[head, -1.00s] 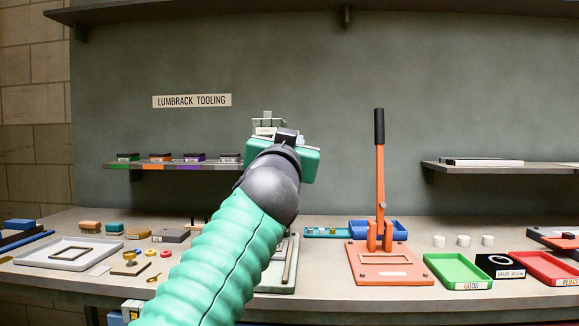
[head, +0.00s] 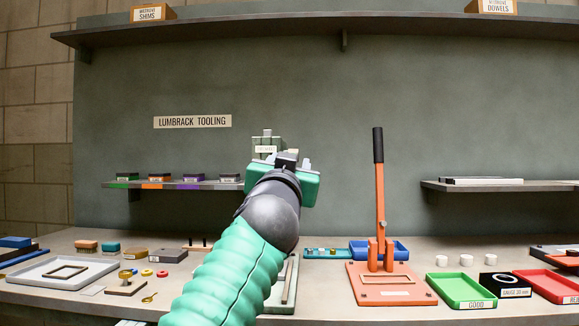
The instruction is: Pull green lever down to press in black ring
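My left gripper (head: 290,163) is raised in the middle of the head view, at the end of a ribbed teal arm, seen from behind. Its fingers are mostly hidden, so its opening and any grasp cannot be told. A pale green labelled part (head: 267,143) shows just above and behind it, apparently the top of the green press. Part of a pale green base (head: 289,283) shows on the bench right of the arm. The green lever cannot be made out, and no black ring is seen at the press. My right gripper is not in view.
An orange press with a raised, black-gripped lever (head: 379,195) stands to the right. Beside it are a green tray (head: 462,287), a black gauge block (head: 505,285) and a red tray (head: 549,284). Small parts and a grey tray (head: 35,274) lie left. Shelves line the wall.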

